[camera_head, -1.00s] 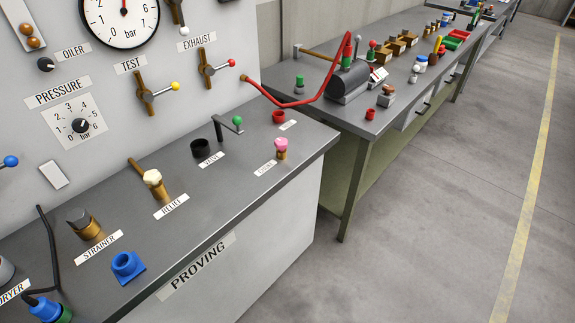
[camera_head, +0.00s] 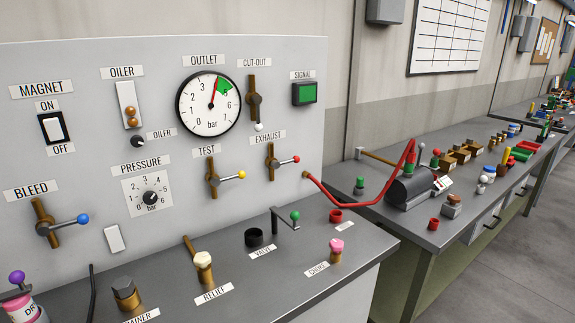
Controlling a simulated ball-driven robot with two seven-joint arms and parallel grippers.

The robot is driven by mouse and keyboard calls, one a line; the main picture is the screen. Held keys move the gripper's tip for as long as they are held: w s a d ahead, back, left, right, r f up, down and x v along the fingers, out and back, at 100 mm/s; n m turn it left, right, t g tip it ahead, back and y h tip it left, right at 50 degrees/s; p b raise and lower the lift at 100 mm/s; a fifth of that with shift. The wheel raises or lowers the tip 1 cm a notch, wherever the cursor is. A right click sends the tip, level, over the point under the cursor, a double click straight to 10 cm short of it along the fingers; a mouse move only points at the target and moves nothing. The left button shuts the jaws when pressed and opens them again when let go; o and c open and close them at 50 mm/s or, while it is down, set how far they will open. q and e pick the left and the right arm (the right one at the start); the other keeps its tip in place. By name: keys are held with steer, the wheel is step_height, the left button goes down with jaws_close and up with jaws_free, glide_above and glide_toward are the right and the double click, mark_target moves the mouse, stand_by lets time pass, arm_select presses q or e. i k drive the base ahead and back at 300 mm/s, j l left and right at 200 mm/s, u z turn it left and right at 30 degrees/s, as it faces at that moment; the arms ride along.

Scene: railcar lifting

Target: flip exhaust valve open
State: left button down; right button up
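The exhaust valve (camera_head: 273,162) is on the upright grey panel, under the EXHAUST label and right of the test valve (camera_head: 212,178). It has a vertical brass body and a dark lever ending in a red knob (camera_head: 296,159). The lever sticks out to the right, roughly level and crosswise to the body. A red hose (camera_head: 365,204) meets the panel just below and right of it. Neither of my grippers shows in the head view.
The panel also carries the outlet gauge (camera_head: 209,101), the cut-out valve (camera_head: 254,98) and the bleed valve (camera_head: 46,222). On the bench (camera_head: 225,309) below stand the relief fitting (camera_head: 204,266), a black cup (camera_head: 254,237) and a green-knobbed lever (camera_head: 294,216). Another bench (camera_head: 400,228) stands to the right.

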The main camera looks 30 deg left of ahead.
mark_target(276, 164)
steer(key=i+l+u, duration=0.1)
steer(key=i+l, duration=0.35)
steer(key=i+l+u, duration=0.15)
steer(key=i+l, duration=0.3)
steer(key=l, duration=0.15)
steer(key=i+l+u, duration=0.1)
steer(key=i+l, duration=0.3)
steer(key=l, duration=0.2)
